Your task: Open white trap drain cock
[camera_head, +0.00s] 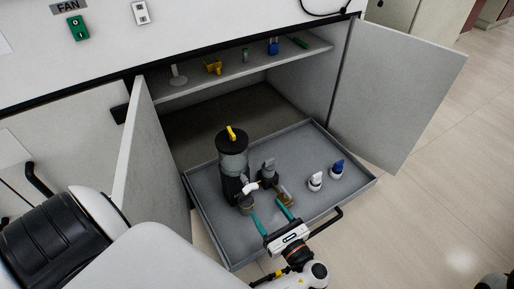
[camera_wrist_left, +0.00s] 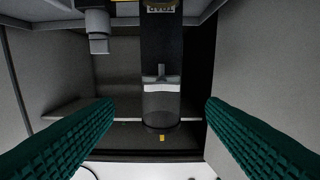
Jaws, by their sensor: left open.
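The trap (camera_head: 233,160) is a dark upright cylinder with a grey middle, a black lid and a yellow handle on top. It stands on the pulled-out tray. The white drain cock (camera_head: 250,187) is on its lower front side. In the left wrist view, which looks upside down, a pale cock (camera_wrist_left: 161,83) sits in the middle of the trap. My left gripper (camera_head: 266,205) is open, its two teal fingers pointing at the trap, one to either side of the cock. No contact with the cock shows. My right gripper is not in view.
The grey tray (camera_head: 355,183) also holds a grey fitting (camera_head: 268,170) just right of the trap, a white knob (camera_head: 316,181) and a blue knob (camera_head: 337,168). Open cabinet doors stand left (camera_head: 158,165) and right (camera_head: 390,95). A shelf (camera_head: 225,78) with small items is above.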

